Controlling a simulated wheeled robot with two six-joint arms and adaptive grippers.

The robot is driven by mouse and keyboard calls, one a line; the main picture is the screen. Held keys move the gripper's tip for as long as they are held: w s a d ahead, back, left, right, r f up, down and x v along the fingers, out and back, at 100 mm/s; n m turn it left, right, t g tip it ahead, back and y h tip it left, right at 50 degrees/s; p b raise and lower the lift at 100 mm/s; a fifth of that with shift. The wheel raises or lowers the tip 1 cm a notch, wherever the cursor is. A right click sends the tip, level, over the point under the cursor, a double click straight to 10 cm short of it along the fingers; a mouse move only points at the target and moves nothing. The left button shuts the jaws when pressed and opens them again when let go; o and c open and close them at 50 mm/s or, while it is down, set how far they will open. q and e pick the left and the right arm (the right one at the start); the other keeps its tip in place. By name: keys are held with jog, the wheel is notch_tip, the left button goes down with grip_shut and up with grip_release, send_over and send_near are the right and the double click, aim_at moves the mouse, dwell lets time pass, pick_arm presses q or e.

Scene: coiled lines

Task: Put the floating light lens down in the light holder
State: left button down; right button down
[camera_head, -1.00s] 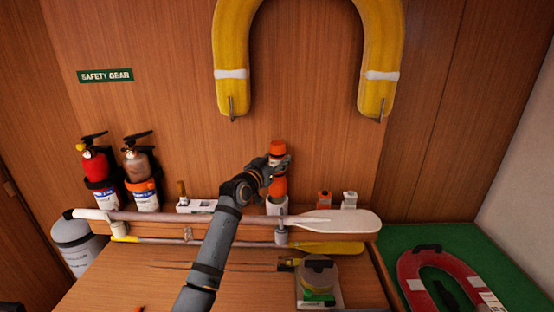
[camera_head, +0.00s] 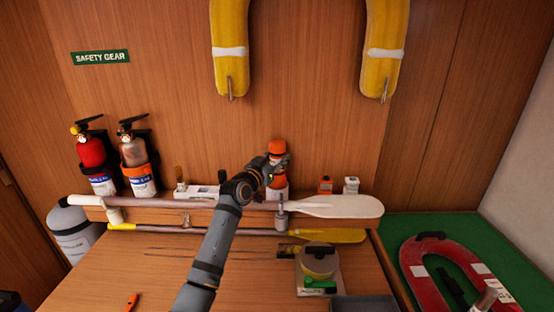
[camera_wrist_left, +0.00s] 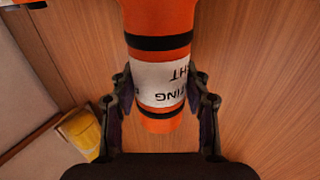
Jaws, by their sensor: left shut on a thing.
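The floating light (camera_head: 277,147) is an orange cylinder with black bands and a white label. It stands roughly upright in my left gripper (camera_head: 275,168), whose fingers are shut around its body. In the left wrist view the light (camera_wrist_left: 160,42) runs between the two fingers (camera_wrist_left: 162,103), with part of its lettering readable. The white light holder (camera_head: 277,193) is on the shelf against the wall, directly below the light. The light's lower end meets or enters the holder; the gripper partly hides this, so I cannot tell how deep. My right gripper is out of view.
A white paddle (camera_head: 335,206) lies along the shelf front. Small orange (camera_head: 325,185) and white (camera_head: 351,186) items stand right of the holder. Two extinguishers (camera_head: 92,150) hang at left. A red horseshoe buoy (camera_head: 425,275) lies on the green surface. The wooden bench middle is mostly clear.

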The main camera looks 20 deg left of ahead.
pick_arm(q)
jog(key=c, duration=0.6)
grip_release()
jog(key=shift+r, duration=0.15)
jog(key=shift+f, duration=0.2)
jog(key=s, duration=0.4)
jog(key=s+a, duration=0.1)
jog(key=s, duration=0.3)
jog(key=s+a, duration=0.1)
jog(key=s, duration=0.2)
jog(key=shift+s+a+r, duration=0.1)
jog(key=shift+s+a, duration=0.05)
jog(key=shift+s, duration=0.25)
